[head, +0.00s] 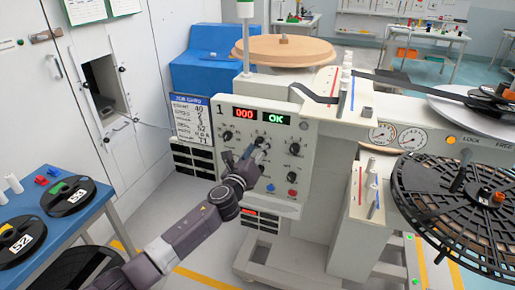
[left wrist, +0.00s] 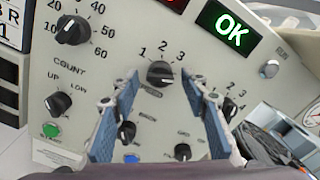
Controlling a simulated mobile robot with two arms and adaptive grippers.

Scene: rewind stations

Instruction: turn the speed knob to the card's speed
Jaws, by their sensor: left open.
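The grey control panel (head: 306,160) of the machine carries several black knobs. Its red display reads 000 and its green one OK. In the left wrist view a knob (left wrist: 160,73) marked 1, 2, 3 lies between and just beyond my open left fingertips (left wrist: 160,82); contact cannot be told. Another knob (left wrist: 72,29), with a scale up to 60, is at upper left. Which is the speed knob cannot be read. The job card (head: 191,120) hangs left of the panel; its lines are too small to read surely. My left gripper (head: 252,154) is before the panel. My right gripper is out of view.
Below the knobs are a green button (left wrist: 51,131) and a blue one (left wrist: 131,158). A large black reel (head: 455,205) is at right. A blue table (head: 110,190) with labelled reels stands at left. Floor between the table and machine is partly clear.

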